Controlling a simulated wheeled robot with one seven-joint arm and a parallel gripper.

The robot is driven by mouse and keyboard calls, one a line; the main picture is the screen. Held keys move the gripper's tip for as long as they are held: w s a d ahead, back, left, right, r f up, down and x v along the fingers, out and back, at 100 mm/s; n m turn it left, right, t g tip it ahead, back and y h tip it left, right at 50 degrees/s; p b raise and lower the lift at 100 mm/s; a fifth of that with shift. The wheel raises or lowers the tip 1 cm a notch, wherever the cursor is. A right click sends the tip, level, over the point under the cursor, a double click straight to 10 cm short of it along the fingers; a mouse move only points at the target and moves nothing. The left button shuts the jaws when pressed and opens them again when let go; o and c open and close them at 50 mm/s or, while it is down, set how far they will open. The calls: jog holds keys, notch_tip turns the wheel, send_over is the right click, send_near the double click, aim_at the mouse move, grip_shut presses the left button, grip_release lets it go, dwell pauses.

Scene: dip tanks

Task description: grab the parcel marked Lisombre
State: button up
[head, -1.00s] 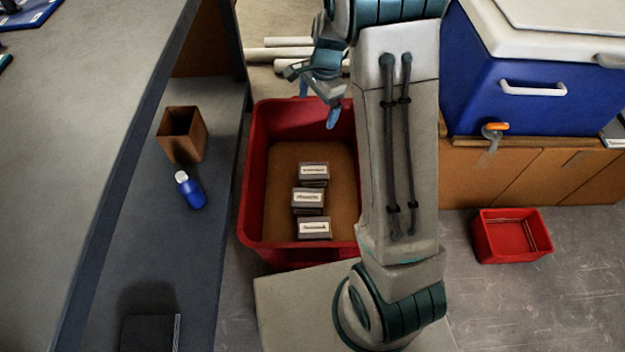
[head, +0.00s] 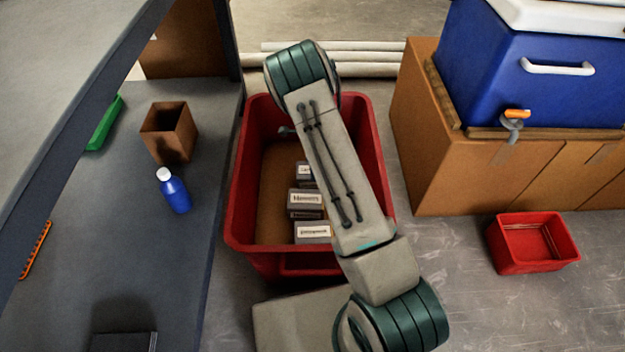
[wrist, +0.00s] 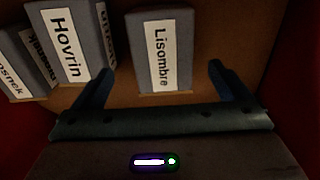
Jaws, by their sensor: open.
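The parcel marked Lisombre (wrist: 183,81) is a grey block with a white label, at the top middle of the wrist view. My gripper (wrist: 161,70) is open, with one finger to each side of this parcel in the picture. The fingers look apart from it, and nothing is between them. The parcel marked Hovrin (wrist: 90,70) stands to its left, and another parcel (wrist: 38,84) with a label ending in "osnek" is at the far left.
In the head view, several labelled parcels stand in a row in the bin, the far one partly hidden by my arm. The bin walls close in on both sides. A grey shelf (head: 190,250) is left, and a blue cooler (head: 530,80) on cardboard boxes is right.

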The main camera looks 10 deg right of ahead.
jog(key=f+b, duration=0.3)
jog(key=f, duration=0.5)
jog(key=shift+w+b, duration=0.2)
jog(key=shift+b, duration=0.2)
jog(key=shift+r, duration=0.1)
jog(key=c, duration=1.3)
